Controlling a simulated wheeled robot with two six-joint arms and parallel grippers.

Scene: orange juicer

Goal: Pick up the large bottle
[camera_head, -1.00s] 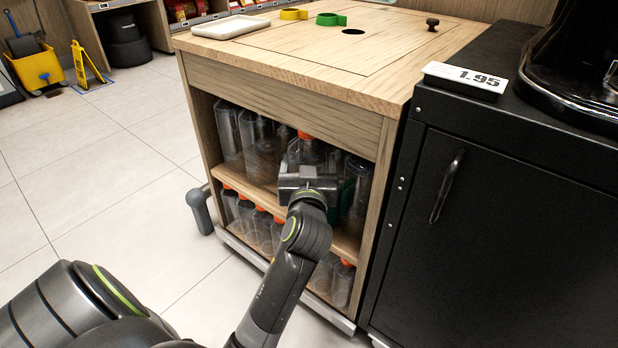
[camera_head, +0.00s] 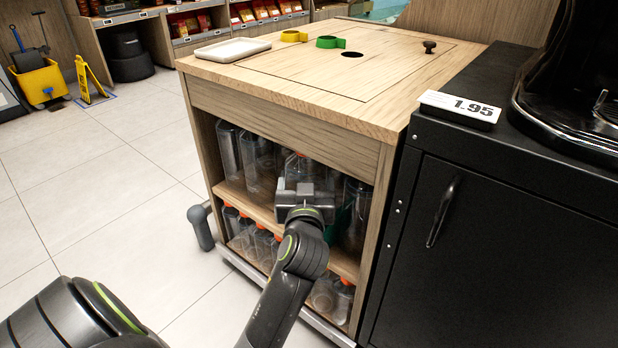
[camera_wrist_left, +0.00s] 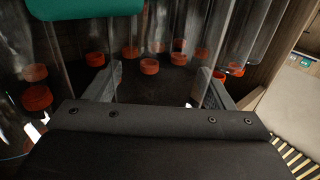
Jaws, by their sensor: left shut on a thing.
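Large clear bottles stand on the upper shelf of the wooden cabinet. My left gripper (camera_head: 303,190) reaches into this shelf from the front and is shut on one large clear bottle (camera_head: 301,166). In the left wrist view, the two fingers (camera_wrist_left: 157,88) stand on either side of the bottle's clear wall, which is hard to make out. Other large bottles (camera_head: 258,165) are to the left and another (camera_head: 356,205) is to the right. My right gripper is not in view.
The cabinet's wooden top (camera_head: 300,75) overhangs the shelf. Smaller orange-capped bottles (camera_head: 262,240) fill the lower shelf. A green thing (camera_head: 341,217) sits right of the gripper. A black cabinet (camera_head: 470,230) stands close on the right.

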